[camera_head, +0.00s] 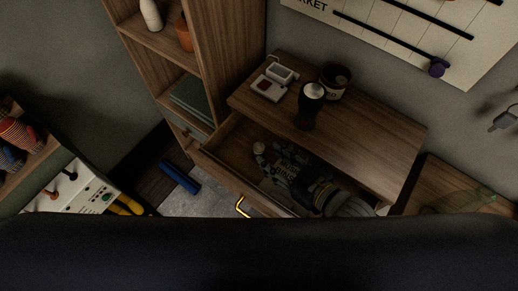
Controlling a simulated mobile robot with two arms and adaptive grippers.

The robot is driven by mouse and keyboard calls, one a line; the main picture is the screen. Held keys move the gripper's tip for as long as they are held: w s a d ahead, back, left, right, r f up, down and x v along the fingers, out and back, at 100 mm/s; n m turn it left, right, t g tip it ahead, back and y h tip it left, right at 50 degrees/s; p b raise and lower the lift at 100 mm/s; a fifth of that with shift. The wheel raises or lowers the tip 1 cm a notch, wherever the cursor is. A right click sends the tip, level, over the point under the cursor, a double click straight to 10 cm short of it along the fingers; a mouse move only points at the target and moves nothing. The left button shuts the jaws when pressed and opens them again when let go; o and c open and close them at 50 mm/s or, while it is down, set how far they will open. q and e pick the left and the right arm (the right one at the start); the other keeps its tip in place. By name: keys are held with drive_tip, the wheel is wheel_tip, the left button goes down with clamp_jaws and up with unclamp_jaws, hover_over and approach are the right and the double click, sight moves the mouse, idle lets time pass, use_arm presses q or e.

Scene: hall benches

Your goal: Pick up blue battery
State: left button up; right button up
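A blue cylinder, which looks like the blue battery (180,177), lies on its side at the lower left of the centre, on or just above the floor beside the cabinet. My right gripper (262,158) shows over the open drawer, to the right of the blue battery and apart from it. Its fingers are dark and small against the drawer, so I cannot tell whether they are open or shut. My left gripper is not in view.
The open wooden drawer (225,153) with a brass handle (242,207) juts out between the battery and my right arm. A cabinet top (385,147) holds a dark cup (310,103), a jar (334,82) and a white device (269,88). A white panel (70,190) stands at left.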

sight(260, 148)
drive_tip(key=p+x, duration=0.1)
drive_tip(key=x, duration=0.3)
drive_tip(key=shift+w+r, duration=0.2)
drive_tip(key=shift+w+a+f, duration=0.25)
drive_tip(key=shift+w, duration=0.1)
clamp_jaws()
